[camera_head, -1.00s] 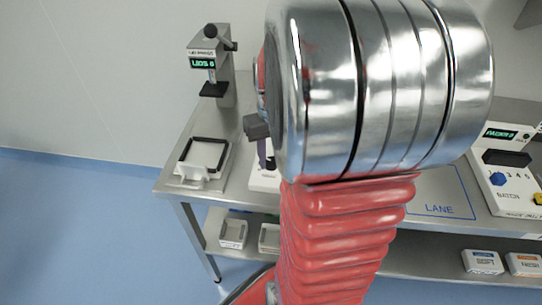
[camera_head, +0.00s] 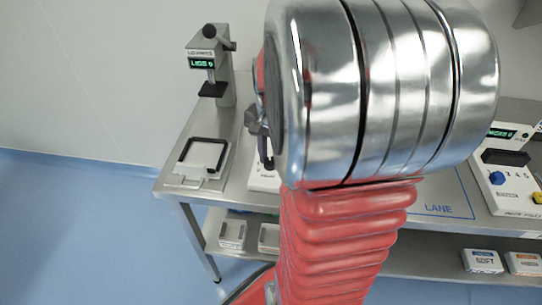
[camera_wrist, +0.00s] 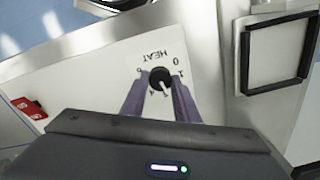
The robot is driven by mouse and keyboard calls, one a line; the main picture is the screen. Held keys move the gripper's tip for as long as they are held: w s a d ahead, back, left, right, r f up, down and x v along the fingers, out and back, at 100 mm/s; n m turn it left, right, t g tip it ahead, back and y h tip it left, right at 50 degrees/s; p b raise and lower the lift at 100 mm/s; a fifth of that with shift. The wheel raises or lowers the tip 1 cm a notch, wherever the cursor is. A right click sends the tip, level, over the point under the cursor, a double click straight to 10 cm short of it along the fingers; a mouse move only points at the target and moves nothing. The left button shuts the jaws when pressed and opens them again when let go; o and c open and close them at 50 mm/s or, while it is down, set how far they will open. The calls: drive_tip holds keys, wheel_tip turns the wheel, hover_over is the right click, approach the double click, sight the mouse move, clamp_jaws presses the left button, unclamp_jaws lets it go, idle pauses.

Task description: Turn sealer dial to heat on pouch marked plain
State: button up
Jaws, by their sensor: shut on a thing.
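The sealer's black heat dial (camera_wrist: 160,77) sits on a white panel (camera_wrist: 85,80) marked HEAT, with small numbers around the knob, 0 and 1 among them. A white pointer mark shows on the knob, but I cannot read which number it meets. My gripper (camera_wrist: 160,88) has its two purple fingers on either side of the dial, shut on it. In the head view my gripper (camera_head: 262,135) is partly hidden behind my arm, and the dial is hidden there. The white edge of the sealer (camera_head: 262,180) shows. I see no pouch marked plain.
A lid press (camera_head: 215,75) stands at the table's back left, with a black-framed tray (camera_head: 203,158) before it. A batch panel (camera_head: 505,175) is at the right, beside a marked lane (camera_head: 440,210). Boxes, one marked SOFT (camera_head: 482,262), sit on the lower shelf.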

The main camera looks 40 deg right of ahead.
sight(270, 161)
drive_tip(key=shift+a+m, duration=0.1)
drive_tip(key=shift+m, duration=1.3)
drive_tip(key=shift+w, duration=0.1)
drive_tip(key=o, duration=1.1)
drive_tip(key=shift+c, duration=0.2)
drive_tip(key=shift+r, duration=0.1)
wheel_tip(270, 161, up, 14)
drive_tip(key=shift+f, duration=0.2)
